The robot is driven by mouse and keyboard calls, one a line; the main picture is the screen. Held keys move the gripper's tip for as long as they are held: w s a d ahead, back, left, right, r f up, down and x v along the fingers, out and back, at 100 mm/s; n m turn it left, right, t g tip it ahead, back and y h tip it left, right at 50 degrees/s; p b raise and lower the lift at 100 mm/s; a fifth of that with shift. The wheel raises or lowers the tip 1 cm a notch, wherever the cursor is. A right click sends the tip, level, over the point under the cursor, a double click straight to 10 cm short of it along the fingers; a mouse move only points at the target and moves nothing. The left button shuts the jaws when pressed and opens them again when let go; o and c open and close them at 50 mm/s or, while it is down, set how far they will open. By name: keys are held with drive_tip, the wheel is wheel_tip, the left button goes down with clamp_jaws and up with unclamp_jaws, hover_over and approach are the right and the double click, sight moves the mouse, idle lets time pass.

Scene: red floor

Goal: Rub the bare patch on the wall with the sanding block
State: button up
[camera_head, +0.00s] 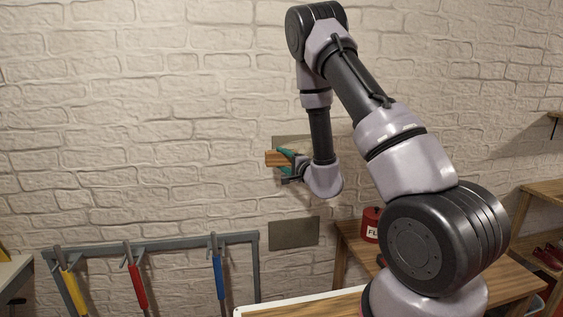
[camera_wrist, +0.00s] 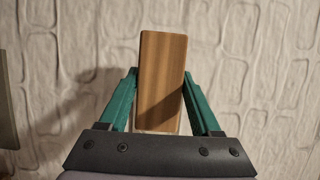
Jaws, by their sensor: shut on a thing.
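The sanding block (camera_wrist: 162,75) is a brown, wood-like block, held upright between the green fingers of my gripper (camera_wrist: 160,90). In the head view, the block (camera_head: 274,159) points left out of my gripper (camera_head: 287,167), in front of the wall. A grey-olive rectangular patch (camera_head: 290,141) on the wall is just above and behind the block, partly hidden by my arm. A second similar patch (camera_head: 293,233) is lower on the wall. In the wrist view, a grey edge (camera_wrist: 6,110) shows at far left. I cannot tell whether the block touches the wall.
The wall (camera_head: 130,140) is pale painted brick. A grey rack (camera_head: 150,244) with yellow, red and blue handled tools stands lower left. A wooden table (camera_head: 355,240) with a red can (camera_head: 371,224) is lower right, beside shelves (camera_head: 545,190). Wall left of my gripper is clear.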

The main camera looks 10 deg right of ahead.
drive_tip(key=shift+w, duration=2.8)
drive_tip(key=shift+w, duration=0.95)
drive_tip(key=shift+d, duration=0.1)
